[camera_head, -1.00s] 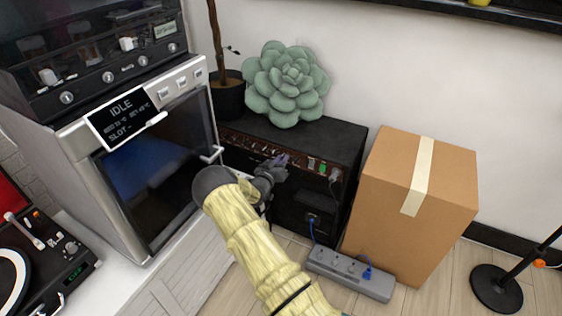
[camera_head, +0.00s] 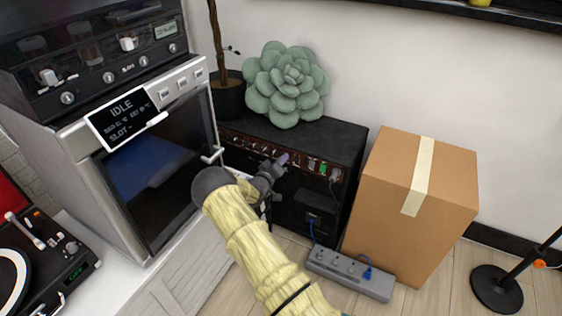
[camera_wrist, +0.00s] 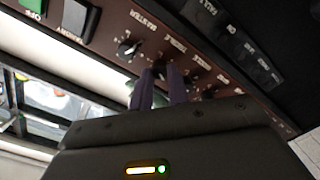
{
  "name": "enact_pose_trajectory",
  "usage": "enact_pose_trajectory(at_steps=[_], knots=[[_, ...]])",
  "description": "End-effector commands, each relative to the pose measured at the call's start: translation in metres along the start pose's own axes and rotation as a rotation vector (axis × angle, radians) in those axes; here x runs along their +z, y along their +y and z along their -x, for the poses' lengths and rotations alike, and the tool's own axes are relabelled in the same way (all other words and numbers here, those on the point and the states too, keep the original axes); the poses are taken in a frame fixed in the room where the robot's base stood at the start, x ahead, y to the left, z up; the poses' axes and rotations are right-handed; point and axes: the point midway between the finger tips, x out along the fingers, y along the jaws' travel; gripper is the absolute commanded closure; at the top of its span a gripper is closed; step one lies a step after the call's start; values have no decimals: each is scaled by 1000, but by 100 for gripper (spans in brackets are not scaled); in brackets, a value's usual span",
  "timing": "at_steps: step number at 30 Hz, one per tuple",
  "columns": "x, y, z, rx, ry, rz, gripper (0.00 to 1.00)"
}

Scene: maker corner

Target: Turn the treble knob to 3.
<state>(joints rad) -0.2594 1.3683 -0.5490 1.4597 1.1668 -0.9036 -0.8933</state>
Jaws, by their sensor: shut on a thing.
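The black amplifier (camera_head: 335,138) stands on the floor against the wall, with its reddish-brown control panel (camera_head: 240,143) facing me. In the wrist view the panel (camera_wrist: 118,12) runs diagonally with a row of black knobs. The treble knob (camera_wrist: 159,67) sits beside the MASTER knob (camera_wrist: 127,47). My gripper (camera_wrist: 160,76) has its two purple fingers shut on the treble knob, and they hide part of it. In the head view my gripper (camera_head: 282,159) is at the panel's middle. The knob's pointer and the scale around it are too small or hidden to read.
A green succulent cushion (camera_head: 287,84) rests on the amplifier. A cardboard box (camera_head: 440,200) stands to its right and a power strip (camera_head: 350,275) lies in front. An oven-like machine (camera_head: 185,125) is close on the left. Green and black switches (camera_wrist: 75,18) share the panel.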

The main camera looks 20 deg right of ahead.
Motion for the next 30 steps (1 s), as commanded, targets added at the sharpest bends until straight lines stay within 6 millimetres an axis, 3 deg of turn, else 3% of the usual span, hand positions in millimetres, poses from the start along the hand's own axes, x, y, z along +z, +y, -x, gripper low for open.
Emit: enact_pose_trajectory(at_steps=[4, 5, 8, 20, 30], knots=[[-2, -1, 0, -2, 3, -1, 100], [-2, -1, 0, -2, 3, -1, 79], [-1, -1, 0, -1, 3, -2, 61], [-1, 0, 6, -1, 1, -2, 61], [-2, 1, 62, -4, 1, 1, 61]])
